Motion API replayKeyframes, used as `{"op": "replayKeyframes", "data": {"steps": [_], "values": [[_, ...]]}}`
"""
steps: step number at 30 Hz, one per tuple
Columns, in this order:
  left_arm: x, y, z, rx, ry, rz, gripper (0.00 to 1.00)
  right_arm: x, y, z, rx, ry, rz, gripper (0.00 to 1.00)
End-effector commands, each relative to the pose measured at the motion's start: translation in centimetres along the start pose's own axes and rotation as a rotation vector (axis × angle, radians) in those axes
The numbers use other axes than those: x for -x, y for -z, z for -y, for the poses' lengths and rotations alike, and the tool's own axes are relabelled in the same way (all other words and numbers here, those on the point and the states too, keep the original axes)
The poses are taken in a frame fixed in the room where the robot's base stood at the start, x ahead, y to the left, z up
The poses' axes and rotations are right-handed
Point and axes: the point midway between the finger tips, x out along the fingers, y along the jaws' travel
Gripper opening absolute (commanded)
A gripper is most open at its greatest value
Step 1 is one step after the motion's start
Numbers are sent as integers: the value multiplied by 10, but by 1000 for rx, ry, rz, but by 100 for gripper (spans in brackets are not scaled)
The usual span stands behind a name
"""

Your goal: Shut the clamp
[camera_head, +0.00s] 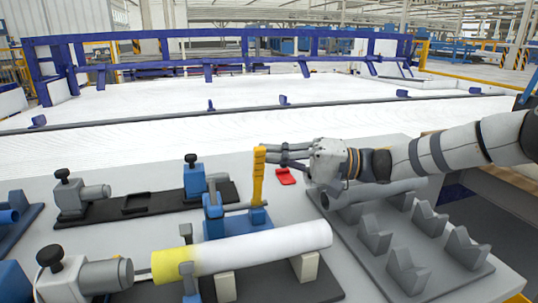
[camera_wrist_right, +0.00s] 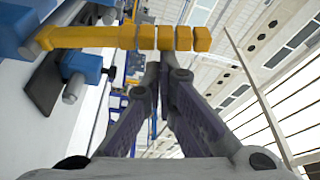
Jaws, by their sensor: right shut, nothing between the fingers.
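The clamp (camera_head: 230,222) is blue with a yellow handle (camera_head: 258,178) that stands nearly upright. My right gripper (camera_head: 270,156) is shut and empty, right beside the upper part of the handle. In the right wrist view its fingertips (camera_wrist_right: 153,66) meet close to the handle; I cannot tell whether they touch it. My left gripper is not in view.
A white pipe with a yellow end (camera_head: 270,247) lies on blocks in front of the clamp. A grey rack (camera_head: 385,250) with a pipe (camera_head: 375,193) stands at the right. A red piece (camera_head: 286,177) lies beneath my right gripper. Blue and grey fixtures (camera_head: 145,203) stand left.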

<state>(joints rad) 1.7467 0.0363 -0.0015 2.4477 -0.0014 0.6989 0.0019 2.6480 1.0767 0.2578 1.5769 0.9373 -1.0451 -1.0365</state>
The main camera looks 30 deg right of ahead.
Motion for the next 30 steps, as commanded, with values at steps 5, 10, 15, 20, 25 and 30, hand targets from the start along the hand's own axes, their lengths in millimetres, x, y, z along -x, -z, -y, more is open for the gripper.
{"op": "replayKeyframes", "data": {"steps": [5, 10, 15, 20, 25, 30], "values": [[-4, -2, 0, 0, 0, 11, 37, 5, -14, 1, 119, 45, -2, 0], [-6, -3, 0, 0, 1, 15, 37, 9, -24, 2, 220, 77, -1, 0], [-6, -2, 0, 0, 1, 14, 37, 11, -32, 4, 230, 82, 0, 0], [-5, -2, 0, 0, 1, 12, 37, 12, -36, 3, 229, 80, 0, 0], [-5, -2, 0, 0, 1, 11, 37, 13, -37, 2, 228, 80, 1, 0], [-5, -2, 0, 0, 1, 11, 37, 13, -37, 2, 228, 80, 1, 0]]}}
